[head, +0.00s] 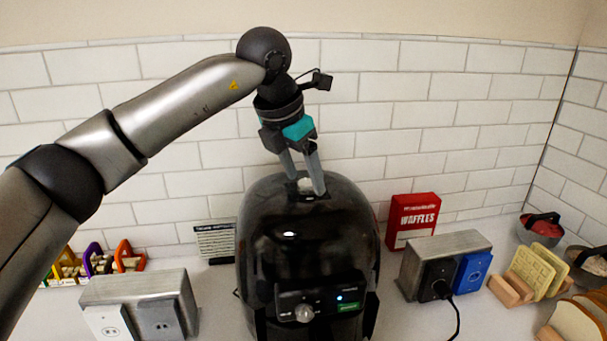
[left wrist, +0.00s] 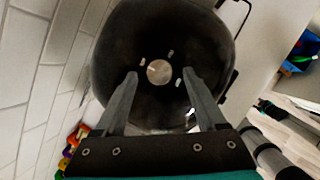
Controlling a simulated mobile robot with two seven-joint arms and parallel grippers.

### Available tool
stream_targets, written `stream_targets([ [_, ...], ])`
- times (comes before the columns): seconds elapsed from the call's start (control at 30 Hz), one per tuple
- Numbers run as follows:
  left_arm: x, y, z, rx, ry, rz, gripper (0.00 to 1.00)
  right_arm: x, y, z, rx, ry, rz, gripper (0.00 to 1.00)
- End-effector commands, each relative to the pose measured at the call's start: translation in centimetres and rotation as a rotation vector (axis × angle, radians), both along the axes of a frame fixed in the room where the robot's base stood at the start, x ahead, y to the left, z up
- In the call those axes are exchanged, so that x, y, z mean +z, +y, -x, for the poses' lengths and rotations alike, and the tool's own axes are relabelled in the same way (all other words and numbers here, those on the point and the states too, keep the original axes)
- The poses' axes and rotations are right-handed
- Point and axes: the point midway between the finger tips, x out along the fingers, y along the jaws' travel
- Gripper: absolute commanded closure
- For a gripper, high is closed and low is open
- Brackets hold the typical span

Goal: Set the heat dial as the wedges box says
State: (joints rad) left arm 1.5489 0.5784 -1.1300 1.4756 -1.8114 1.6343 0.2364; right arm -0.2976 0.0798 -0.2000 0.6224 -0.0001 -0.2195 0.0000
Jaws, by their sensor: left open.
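A glossy black rounded appliance (head: 310,240) stands on the counter against the tiled wall. Its front panel has a round grey knob (head: 303,313), a blue light and a green display too small to read. A pale round disc with small marks around it sits on its top and shows in the left wrist view (left wrist: 159,72). My left gripper (head: 305,186) points down at the top, open, with one finger on each side of the disc; I cannot tell whether they touch anything. A red box (head: 413,220) reads "WAFFLES"; its smaller print is unreadable. I see no box labelled wedges.
A small text sign (head: 214,241) stands behind left. Metal outlet blocks stand at left (head: 140,302) and right (head: 440,262), the right one with a black plug and cord. Bread slices in a wooden rack (head: 530,275) are at far right, colourful holders (head: 95,263) at left.

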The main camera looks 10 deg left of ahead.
Motion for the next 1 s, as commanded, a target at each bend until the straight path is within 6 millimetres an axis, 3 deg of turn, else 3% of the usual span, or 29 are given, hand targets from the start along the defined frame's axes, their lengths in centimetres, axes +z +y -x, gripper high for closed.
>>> stream_targets([
  [0.37, -0.61, -0.09, -0.22, 0.000, 0.000, 0.000, 0.27, 0.04, 0.02, 0.04, 0.000, 0.000, 0.000, 0.50],
  [1.0, -0.53, -0.08, -0.21, 0.000, 0.000, 0.000, 0.99, 0.01, 0.01, 0.29, 0.000, 0.005, 0.000, 0.50],
])
